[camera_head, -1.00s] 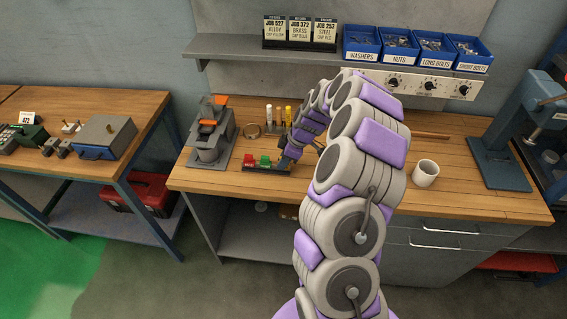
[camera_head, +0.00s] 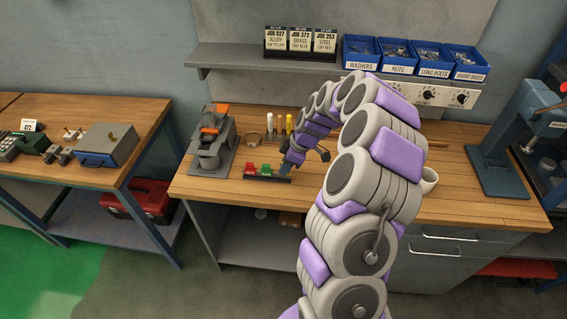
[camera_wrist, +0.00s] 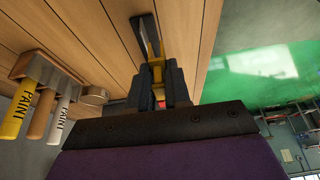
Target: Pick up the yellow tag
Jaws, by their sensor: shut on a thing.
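The yellow tag (camera_wrist: 154,48) shows in the wrist view as a narrow yellow strip between the fingers of my gripper (camera_wrist: 158,72). My gripper is shut on it. A dark holder (camera_wrist: 139,24) lies just beyond the fingertips; I cannot tell whether the tag is clear of it. In the head view my gripper (camera_head: 290,169) is at the right end of the dark holder (camera_head: 262,178). A red tag (camera_head: 251,168) and a green tag (camera_head: 266,169) stand in the holder to its left. The yellow tag is not distinct in the head view.
Paint markers (camera_head: 279,123) stand in a block behind my gripper, with a brass-coloured ring (camera_head: 252,138) nearby. A white mug (camera_head: 429,181), partly hidden by my arm, is on the right. Blue bins (camera_head: 397,54) sit on the shelf above.

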